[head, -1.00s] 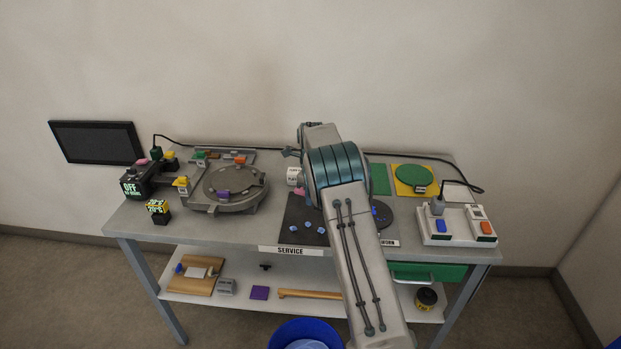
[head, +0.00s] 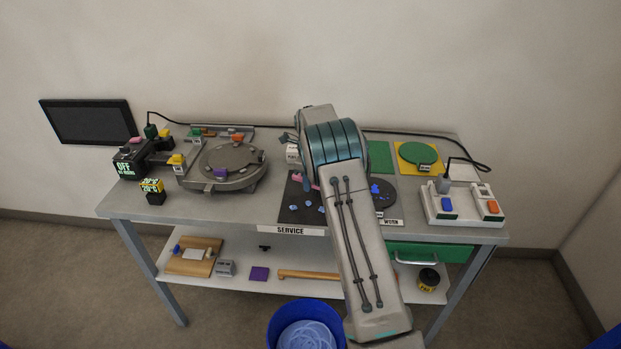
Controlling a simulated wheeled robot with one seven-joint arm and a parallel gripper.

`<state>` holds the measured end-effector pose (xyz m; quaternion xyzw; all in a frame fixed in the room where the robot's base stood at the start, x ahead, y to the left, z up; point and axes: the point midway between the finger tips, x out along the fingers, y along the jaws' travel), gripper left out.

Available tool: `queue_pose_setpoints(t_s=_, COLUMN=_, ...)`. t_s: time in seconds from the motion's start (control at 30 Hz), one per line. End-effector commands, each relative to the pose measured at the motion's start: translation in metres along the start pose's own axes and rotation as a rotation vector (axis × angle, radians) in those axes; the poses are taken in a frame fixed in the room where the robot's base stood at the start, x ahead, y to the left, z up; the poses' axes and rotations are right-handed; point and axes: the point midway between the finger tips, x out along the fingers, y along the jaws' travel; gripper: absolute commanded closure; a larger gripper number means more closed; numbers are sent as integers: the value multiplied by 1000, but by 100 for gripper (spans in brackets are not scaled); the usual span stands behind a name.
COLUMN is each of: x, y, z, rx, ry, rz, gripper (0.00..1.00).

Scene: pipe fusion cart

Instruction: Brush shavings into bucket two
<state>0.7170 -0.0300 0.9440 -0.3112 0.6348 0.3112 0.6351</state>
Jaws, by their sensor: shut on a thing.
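Several small blue shavings (head: 307,202) lie on a dark mat (head: 292,215) at the front middle of the bench. A pink bar (head: 303,181) shows at the mat's back edge, beside my arm; I cannot tell whether it is part of a brush. My arm rises from the lower right and bends over the bench, and its own links hide my gripper. A blue bucket (head: 274,330) stands on the floor in front of the bench, with pale blue coils (head: 308,338) inside. A second blue edge (head: 609,341) shows at the lower right corner; I cannot tell which bucket is number two.
A grey round fixture (head: 228,165) stands left of the mat, and a dark disc (head: 383,201) lies to the right. A white switch box (head: 466,207) sits at the bench's right end. The lower shelf (head: 215,284) holds tools. Cables run along the back.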

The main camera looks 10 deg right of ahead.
Motion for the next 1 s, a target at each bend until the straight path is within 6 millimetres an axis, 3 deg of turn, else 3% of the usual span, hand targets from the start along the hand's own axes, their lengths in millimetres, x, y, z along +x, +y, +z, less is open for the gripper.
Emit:
queue_pose_setpoints(t_s=0.13, x=13, y=4, z=0, rx=-1, ry=1, rz=1, gripper=100)
queue_pose_setpoints(t_s=1.0, x=11, y=65, z=1, rx=-2, ry=0, rz=1, gripper=100)
